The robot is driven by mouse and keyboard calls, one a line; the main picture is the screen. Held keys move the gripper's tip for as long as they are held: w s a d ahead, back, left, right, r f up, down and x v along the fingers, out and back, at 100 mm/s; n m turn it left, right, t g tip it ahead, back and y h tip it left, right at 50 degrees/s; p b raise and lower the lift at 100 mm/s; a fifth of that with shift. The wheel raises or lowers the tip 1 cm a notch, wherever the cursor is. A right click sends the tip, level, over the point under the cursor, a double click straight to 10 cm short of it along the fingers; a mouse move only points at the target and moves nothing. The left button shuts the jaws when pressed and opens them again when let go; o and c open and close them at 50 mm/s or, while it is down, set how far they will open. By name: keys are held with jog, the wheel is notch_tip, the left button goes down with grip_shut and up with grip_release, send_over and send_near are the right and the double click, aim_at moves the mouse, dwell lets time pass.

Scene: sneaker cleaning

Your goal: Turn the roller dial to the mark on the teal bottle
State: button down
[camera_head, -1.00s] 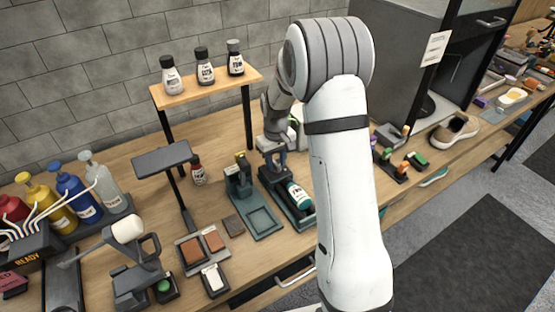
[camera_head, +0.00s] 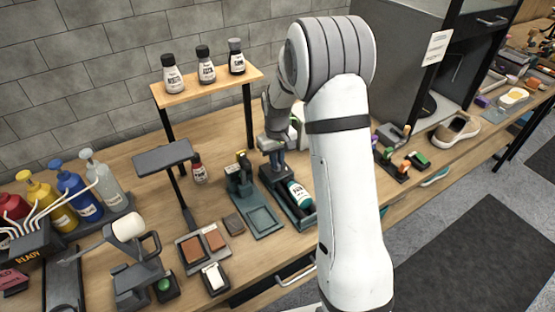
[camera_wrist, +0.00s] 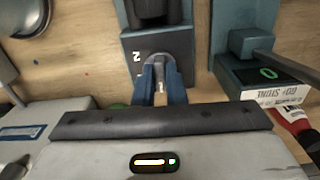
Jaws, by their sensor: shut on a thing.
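The teal bottle (camera_head: 299,193) lies on its side in a dark roller cradle (camera_head: 310,216) in the head view, its white label partly showing. My gripper (camera_head: 276,161) points down at the back-left end of this cradle. In the wrist view my gripper's blue fingers (camera_wrist: 160,88) are shut on a small pale metallic piece, the roller dial (camera_wrist: 159,72). The dark plate (camera_wrist: 138,72) beside the dial bears a white "2", upside down in this view. The mark that the dial points to is hard to make out. Little of the bottle shows in the wrist view.
A teal-grey stand (camera_head: 262,220) with a flat tray is close left of the cradle. A wooden shelf (camera_head: 208,88) holds three bottles. Brown pads (camera_head: 205,245) lie front left. A sneaker (camera_head: 455,131) is far right.

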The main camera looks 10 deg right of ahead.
jog(key=m+b, duration=0.2)
jog(key=m, duration=0.3)
jog(key=shift+f, duration=0.1)
jog(key=m+b, duration=0.2)
jog(key=m, duration=0.4)
jog(key=shift+a, duration=0.15)
jog(key=shift+m, duration=0.3)
jog(key=c, duration=1.5)
grip_release()
notch_tip(320, 180, up, 8)
jog(key=shift+r, duration=0.1)
